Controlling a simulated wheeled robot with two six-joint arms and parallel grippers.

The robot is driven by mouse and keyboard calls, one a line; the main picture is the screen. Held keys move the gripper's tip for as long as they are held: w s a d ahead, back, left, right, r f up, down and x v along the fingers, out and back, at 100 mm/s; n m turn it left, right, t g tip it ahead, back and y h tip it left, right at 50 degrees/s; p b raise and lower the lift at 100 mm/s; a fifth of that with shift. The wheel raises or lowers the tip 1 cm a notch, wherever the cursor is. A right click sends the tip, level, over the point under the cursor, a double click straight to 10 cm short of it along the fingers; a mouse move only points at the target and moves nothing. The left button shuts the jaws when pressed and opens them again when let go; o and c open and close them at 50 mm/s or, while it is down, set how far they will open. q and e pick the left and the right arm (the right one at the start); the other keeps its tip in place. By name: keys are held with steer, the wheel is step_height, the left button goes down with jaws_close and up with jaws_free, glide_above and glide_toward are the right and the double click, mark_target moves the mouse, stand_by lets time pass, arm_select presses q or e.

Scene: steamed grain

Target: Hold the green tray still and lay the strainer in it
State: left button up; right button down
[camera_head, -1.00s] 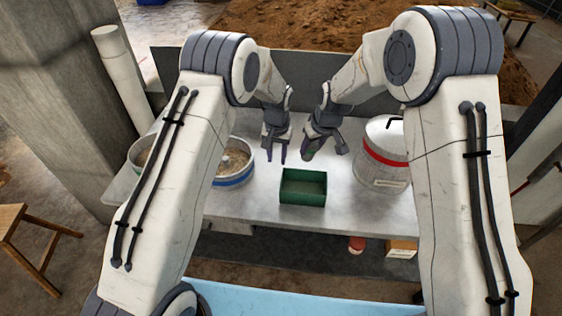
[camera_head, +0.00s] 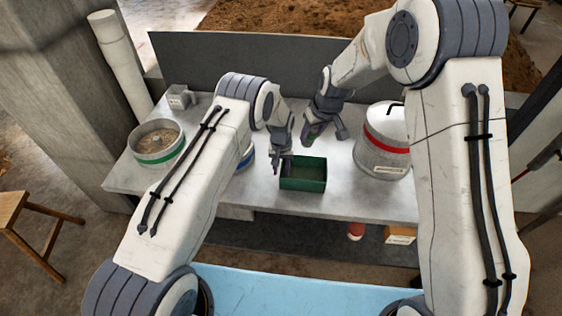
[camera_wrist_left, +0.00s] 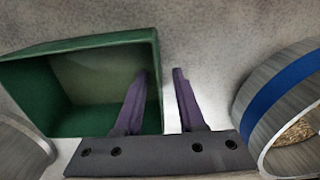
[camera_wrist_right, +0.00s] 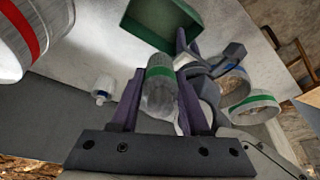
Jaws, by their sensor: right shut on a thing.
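The green tray (camera_head: 303,185) stands on the grey table near its front edge. In the left wrist view the tray (camera_wrist_left: 80,42) shows its open inside, which looks empty. My left gripper (camera_head: 279,164) is at the tray's left side. Its fingers (camera_wrist_left: 160,72) are open and straddle one tray wall, one inside and one outside; I cannot tell whether they touch it. My right gripper (camera_head: 322,134) is behind the tray, above the table. It is shut on the strainer (camera_wrist_right: 158,92), a grey cylinder with a green band, small in the head view (camera_head: 309,141).
A lidded pot with a red band (camera_head: 383,150) stands right of the tray. A green-banded pot of grain (camera_head: 158,145) stands far left, and a blue-banded pot (camera_head: 247,157) is mostly hidden behind my left arm. A small grey box (camera_head: 180,97) sits back left.

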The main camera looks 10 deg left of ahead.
arm_select(q)
steer(key=shift+f, duration=0.5)
jaws_close()
stand_by(1.2)
